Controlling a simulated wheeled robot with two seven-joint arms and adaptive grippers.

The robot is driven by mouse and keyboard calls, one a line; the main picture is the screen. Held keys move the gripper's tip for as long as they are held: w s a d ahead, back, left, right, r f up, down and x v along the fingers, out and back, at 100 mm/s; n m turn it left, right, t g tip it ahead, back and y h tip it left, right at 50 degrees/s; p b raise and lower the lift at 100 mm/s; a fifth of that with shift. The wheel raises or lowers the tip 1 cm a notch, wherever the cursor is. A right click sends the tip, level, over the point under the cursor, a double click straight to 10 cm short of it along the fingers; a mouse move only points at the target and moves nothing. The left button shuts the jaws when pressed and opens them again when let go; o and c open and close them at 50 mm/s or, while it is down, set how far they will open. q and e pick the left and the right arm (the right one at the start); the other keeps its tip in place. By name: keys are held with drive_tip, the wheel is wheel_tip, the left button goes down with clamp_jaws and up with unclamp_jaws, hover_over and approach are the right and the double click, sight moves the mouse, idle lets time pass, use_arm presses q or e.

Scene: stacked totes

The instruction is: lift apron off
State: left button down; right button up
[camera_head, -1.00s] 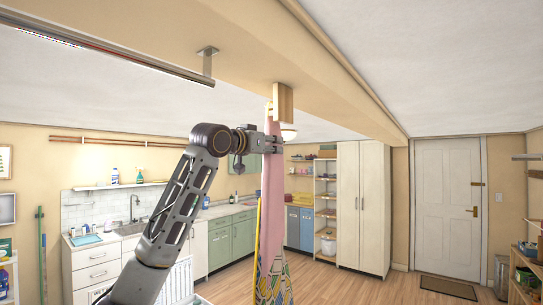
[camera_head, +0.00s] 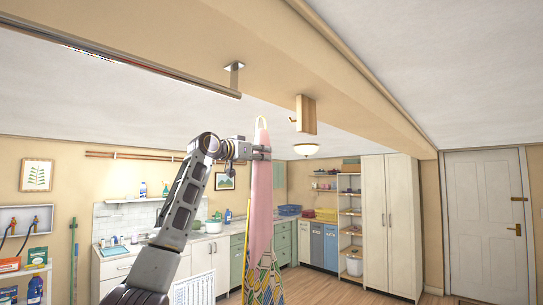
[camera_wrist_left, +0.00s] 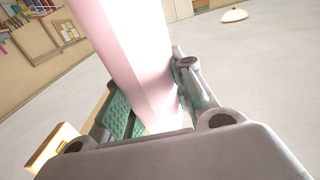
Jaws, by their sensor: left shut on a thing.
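The apron (camera_head: 260,200) is pink above with a patterned lower part and a yellow loop at its top. It hangs down from my left gripper (camera_head: 264,152), which is shut on its upper part. The wooden hook block (camera_head: 306,115) is on the beam to the right of the apron, and its small hook is bare. The apron's loop is clear of the hook, with a gap between them. In the left wrist view the pink cloth (camera_wrist_left: 130,55) runs between the green-padded fingers (camera_wrist_left: 155,112). My right gripper is not in view.
A metal rail (camera_head: 130,52) hangs under the ceiling beam (camera_head: 270,55) at the upper left. A counter with a sink and cabinets (camera_head: 283,243) stands behind the apron. A tall white cupboard (camera_head: 390,225) and a door (camera_head: 484,220) are at the right. Open floor lies between.

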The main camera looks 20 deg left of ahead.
use_arm(q)
drive_tip(key=shift+w+a, duration=0.25)
drive_tip(key=shift+a, duration=0.5)
drive_tip(key=shift+w+a, duration=0.25)
drive_tip(key=shift+a, duration=0.5)
